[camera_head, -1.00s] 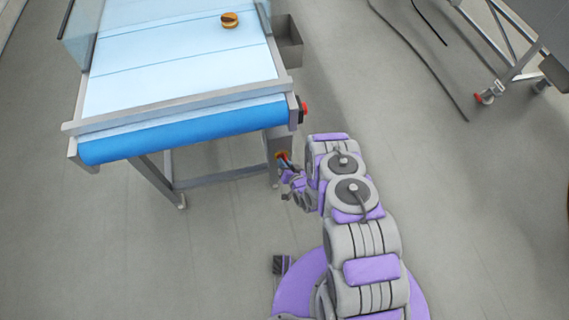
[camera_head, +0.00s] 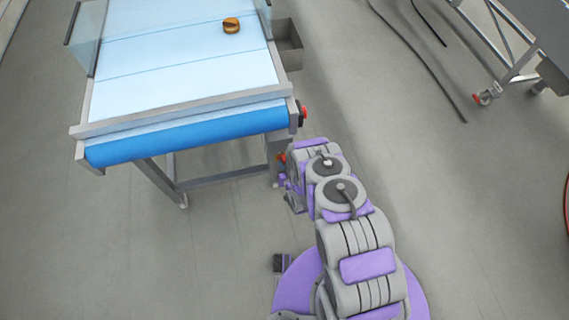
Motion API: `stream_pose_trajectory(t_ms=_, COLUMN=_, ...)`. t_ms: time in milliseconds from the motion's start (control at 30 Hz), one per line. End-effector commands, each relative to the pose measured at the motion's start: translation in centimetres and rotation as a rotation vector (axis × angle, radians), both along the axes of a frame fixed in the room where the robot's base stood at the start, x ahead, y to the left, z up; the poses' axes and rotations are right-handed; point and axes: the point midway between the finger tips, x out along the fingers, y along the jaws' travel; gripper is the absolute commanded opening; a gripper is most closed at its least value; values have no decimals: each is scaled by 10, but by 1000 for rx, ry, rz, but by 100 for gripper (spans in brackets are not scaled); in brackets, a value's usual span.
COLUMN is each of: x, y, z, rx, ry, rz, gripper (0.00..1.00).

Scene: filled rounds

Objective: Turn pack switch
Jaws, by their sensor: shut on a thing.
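The pack switch (camera_head: 281,158) is a small red part low on the end of the conveyor's grey box, beside the front right leg. Only a bit of it shows past my gripper. My gripper (camera_head: 283,174) is at the switch, at the end of my purple and grey arm. Its fingers are small in the picture and partly hidden by the arm; they appear closed on the switch. How far the switch is turned cannot be told.
The conveyor (camera_head: 185,124) with its pale blue belt fills the upper left. A round brown item (camera_head: 231,25) lies on the belt. A red button (camera_head: 304,113) sticks out at the conveyor's corner. A grey bin (camera_head: 288,42) hangs on its right side.

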Motion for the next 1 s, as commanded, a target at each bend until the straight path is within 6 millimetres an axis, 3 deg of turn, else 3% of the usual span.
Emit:
stream_pose_trajectory(t_ms=300, x=-1, y=3, z=-1, rx=-120, ry=-34, rz=5, gripper=0)
stream_pose_trajectory(t_ms=800, x=-1, y=3, z=-1, rx=-140, ry=-39, rz=5, gripper=0)
stream_pose_trajectory(t_ms=833, x=-1, y=3, z=-1, rx=-140, ry=-39, rz=5, gripper=20)
stream_pose_trajectory(t_ms=1000, x=-1, y=3, z=-1, rx=-140, ry=-40, rz=4, gripper=37)
